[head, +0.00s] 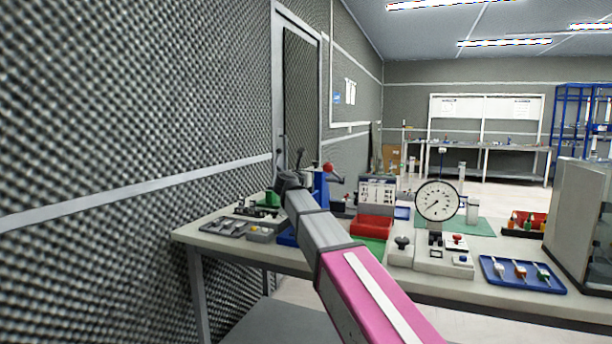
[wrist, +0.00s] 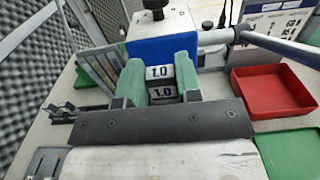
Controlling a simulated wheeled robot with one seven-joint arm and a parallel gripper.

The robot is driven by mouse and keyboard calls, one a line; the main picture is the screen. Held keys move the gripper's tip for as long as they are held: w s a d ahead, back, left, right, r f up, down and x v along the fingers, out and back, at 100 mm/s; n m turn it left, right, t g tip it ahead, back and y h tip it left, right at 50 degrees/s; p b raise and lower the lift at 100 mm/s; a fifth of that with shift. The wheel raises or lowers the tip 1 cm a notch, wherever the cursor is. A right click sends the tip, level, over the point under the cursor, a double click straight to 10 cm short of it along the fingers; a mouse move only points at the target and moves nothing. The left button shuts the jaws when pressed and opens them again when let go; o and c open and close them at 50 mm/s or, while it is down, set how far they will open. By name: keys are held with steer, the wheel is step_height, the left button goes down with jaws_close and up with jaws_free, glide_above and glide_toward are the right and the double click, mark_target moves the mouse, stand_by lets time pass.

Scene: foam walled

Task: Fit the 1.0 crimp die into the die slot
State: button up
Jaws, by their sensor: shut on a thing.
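In the wrist view my gripper (wrist: 160,78) has two green fingers shut on the 1.0 crimp die (wrist: 163,92), a small dark piece with a white "1.0" label. A second white "1.0" label (wrist: 158,72) shows just beyond it, between the fingers; I cannot tell which part bears it. The blue crimp press (wrist: 160,49) stands directly behind the fingertips; it also shows in the head view (head: 321,186). The die slot itself is hidden, and I cannot tell whether the die touches it. In the head view my arm hides the fingers and die.
A red bin (wrist: 270,92) sits right of the press, with a green mat (wrist: 292,152) in front. A grey lever (wrist: 275,45) reaches right from the press. A dial gauge (head: 437,201) and a blue tray (head: 521,273) stand farther right. A foam wall (head: 120,120) bounds the left.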

steer(key=o, duration=1.1)
steer(key=shift+c, duration=0.2)
steer(key=v, duration=1)
steer(key=shift+s, duration=0.4)
steer(key=shift+a, duration=0.15)
